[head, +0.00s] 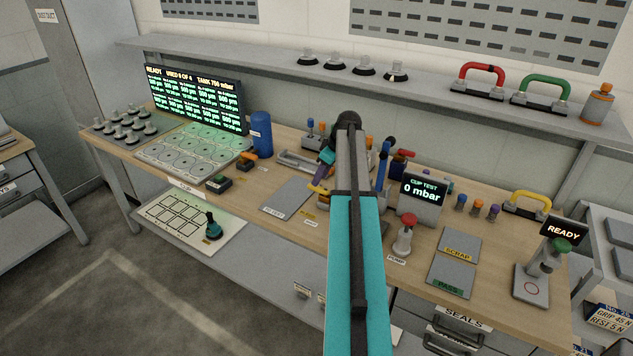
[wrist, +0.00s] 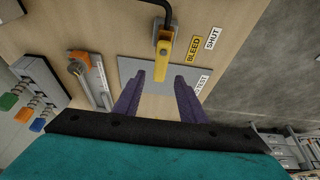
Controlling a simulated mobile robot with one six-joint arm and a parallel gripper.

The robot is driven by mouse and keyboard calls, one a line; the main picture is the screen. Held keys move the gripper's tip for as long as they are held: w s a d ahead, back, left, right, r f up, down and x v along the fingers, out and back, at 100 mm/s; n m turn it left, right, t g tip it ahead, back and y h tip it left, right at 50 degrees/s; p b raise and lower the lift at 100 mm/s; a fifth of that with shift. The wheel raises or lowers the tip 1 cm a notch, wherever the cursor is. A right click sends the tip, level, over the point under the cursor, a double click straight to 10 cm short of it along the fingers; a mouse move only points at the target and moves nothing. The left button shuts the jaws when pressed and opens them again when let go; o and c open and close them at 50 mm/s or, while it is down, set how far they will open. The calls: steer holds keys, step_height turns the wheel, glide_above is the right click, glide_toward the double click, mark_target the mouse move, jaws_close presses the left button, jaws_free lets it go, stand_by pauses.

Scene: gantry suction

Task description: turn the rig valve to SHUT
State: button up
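The rig valve shows in the wrist view as a yellow lever (wrist: 165,58) on a brass-coloured fitting with a black hose. The lever points down the picture toward my gripper. A yellow BLEED label (wrist: 194,50) and a white SHUT label (wrist: 213,37) lie to its right. My gripper (wrist: 160,79) is open, with its purple fingers on either side of the lever's lower end. I cannot tell whether they touch it or how high they are. In the head view the yellow lever (head: 319,190) shows beside my arm, which hides part of the valve.
A grey pad (wrist: 128,68) lies under the fingers, with a white label ending in TEST (wrist: 202,85). A clamp-like tool with an orange part (wrist: 79,65) is at left. The CUP TEST display (head: 423,190) and red-knobbed pump (head: 403,240) stand right of my arm.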

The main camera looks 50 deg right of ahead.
mark_target(318, 189)
steer(key=shift+p+x, duration=0.7)
steer(key=shift+x, duration=1.55)
jaws_close()
